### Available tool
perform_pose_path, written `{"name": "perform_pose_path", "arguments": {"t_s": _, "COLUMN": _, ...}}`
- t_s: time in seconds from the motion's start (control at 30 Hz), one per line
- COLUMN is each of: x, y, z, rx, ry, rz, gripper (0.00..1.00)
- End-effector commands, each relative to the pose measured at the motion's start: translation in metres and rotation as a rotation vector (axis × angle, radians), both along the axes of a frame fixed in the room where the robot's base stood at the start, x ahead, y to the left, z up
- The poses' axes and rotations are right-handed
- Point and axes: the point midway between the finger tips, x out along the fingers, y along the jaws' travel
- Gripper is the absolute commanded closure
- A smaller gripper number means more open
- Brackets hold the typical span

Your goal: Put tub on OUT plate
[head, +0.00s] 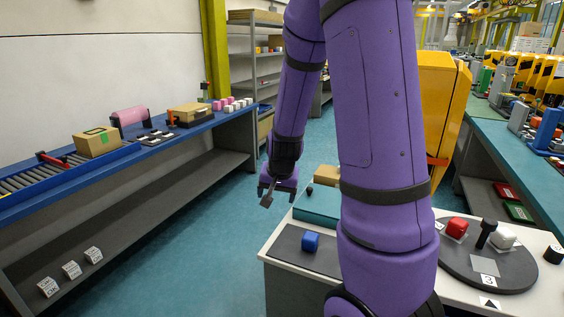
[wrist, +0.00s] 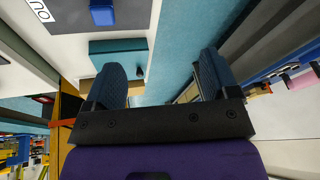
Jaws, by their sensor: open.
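A small blue tub (head: 311,241) sits on a dark flat plate (head: 293,252) at the left end of the white-topped bench. In the wrist view the blue tub (wrist: 102,12) is at the top edge, on the dark plate (wrist: 68,18), beside a white label (wrist: 40,10) that is partly cut off and reads "OU". A red tub (head: 457,228) and a white tub (head: 503,237) stand on a dark round turntable (head: 515,279). My gripper (head: 268,195) is open and empty, left of the bench; its fingers also show in the wrist view (wrist: 160,70).
A teal box (head: 318,207) and a cardboard-coloured block (head: 326,174) lie behind the blue tub. A black peg (head: 487,233) stands upright on the turntable. A long bench (head: 215,126) with boxes runs along the left wall. The floor between the benches is clear. My arm hides the bench's middle.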

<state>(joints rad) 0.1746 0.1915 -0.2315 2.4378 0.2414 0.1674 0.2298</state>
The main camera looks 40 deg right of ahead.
Motion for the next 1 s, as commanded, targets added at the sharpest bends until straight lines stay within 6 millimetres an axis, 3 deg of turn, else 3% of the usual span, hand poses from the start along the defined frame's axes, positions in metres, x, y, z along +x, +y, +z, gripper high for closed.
{"name": "perform_pose_path", "arguments": {"t_s": 0.03, "x": -0.001, "y": 0.012, "z": 0.019, "rx": 0.006, "ry": -0.017, "rz": 0.042, "gripper": 0.19}}
{"name": "perform_pose_path", "arguments": {"t_s": 0.27, "x": -0.024, "y": 0.063, "z": 0.086, "rx": 0.015, "ry": -0.048, "rz": 0.242, "gripper": 0.19}}
{"name": "perform_pose_path", "arguments": {"t_s": 0.5, "x": -0.066, "y": 0.108, "z": 0.146, "rx": -0.017, "ry": -0.07, "rz": 0.448, "gripper": 0.19}}
{"name": "perform_pose_path", "arguments": {"t_s": 0.8, "x": -0.139, "y": 0.148, "z": 0.199, "rx": -0.107, "ry": -0.081, "rz": 0.678, "gripper": 0.19}}
{"name": "perform_pose_path", "arguments": {"t_s": 1.0, "x": -0.181, "y": 0.162, "z": 0.216, "rx": -0.169, "ry": -0.075, "rz": 0.779, "gripper": 0.19}}
